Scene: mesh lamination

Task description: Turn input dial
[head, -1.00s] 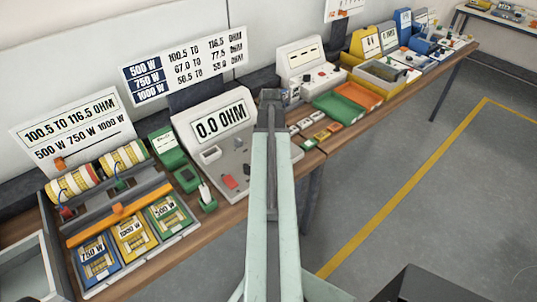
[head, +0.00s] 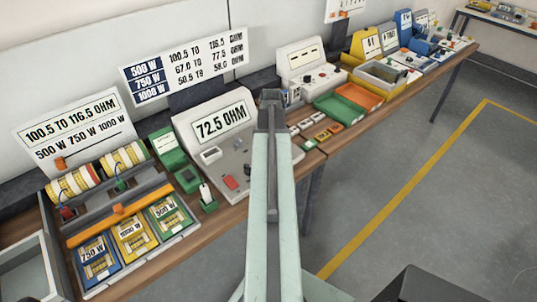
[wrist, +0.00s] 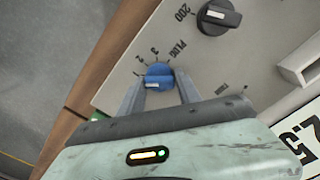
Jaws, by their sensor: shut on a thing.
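The blue dial (wrist: 158,76) shows in the wrist view on a light grey panel. Marks around it include "PLUG", "2" and "3". My gripper (wrist: 160,82) is shut on the blue dial, one finger on each side. In the head view my arm hides the dial. The grey meter console (head: 185,125) stands left of my arm in the head view, and its display (head: 222,122) reads 72.5 OHM.
A black knob (wrist: 218,16) marked 200 sits near the blue dial. A red part (head: 231,182) lies on the console's sloped face. Coil trays (head: 130,235) stand to the left; green (head: 340,106) and orange (head: 363,92) trays lie to the right.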

